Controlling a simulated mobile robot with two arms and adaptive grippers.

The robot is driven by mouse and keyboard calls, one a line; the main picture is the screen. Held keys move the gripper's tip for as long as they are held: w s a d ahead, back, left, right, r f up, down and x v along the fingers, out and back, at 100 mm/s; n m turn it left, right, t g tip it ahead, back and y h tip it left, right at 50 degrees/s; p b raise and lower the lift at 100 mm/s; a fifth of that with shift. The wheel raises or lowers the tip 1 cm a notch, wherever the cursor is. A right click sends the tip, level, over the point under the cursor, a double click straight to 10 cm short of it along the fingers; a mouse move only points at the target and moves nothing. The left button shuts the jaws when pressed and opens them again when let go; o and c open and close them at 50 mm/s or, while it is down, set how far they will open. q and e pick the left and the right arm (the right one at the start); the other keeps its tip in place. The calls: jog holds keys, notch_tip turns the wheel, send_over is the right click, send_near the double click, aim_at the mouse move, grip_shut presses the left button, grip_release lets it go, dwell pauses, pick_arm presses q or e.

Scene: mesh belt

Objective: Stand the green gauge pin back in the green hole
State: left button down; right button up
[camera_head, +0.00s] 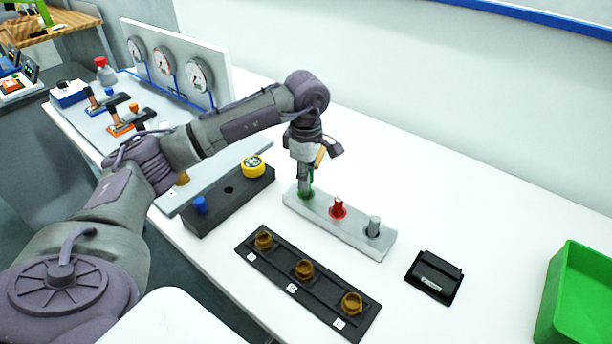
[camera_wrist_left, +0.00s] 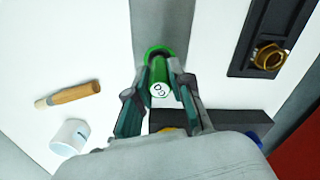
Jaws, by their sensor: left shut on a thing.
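The green gauge pin (camera_wrist_left: 160,84) is between the fingers of my left gripper (camera_wrist_left: 160,88), its marked end facing the wrist camera. My left gripper also shows in the head view (camera_head: 304,190), pointing down over the left end of the grey pin block (camera_head: 352,236). The green-ringed hole (camera_wrist_left: 157,50) lies right behind the pin in the wrist view, and the pin looks lined up with it. I cannot tell how deep the pin sits. A red pin (camera_head: 338,207) and a grey pin (camera_head: 374,226) stand in the same block. My right gripper is not in view.
A black block (camera_head: 230,205) with a yellow knob and a blue peg stands left. A black strip (camera_head: 325,305) with brass fittings lies in front. A black holder (camera_head: 434,278) and a green bin (camera_head: 580,300) are at right. A wooden-handled tool (camera_wrist_left: 72,93) lies behind the block.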

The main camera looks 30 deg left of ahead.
pick_arm(q)
jog(key=shift+f+b, duration=0.8)
jog(key=shift+f, duration=0.35)
jog(key=c, duration=1)
grip_release()
jog(key=shift+r, duration=0.1)
jog(key=shift+o, duration=0.2)
notch_tip(320, 180, up, 12)
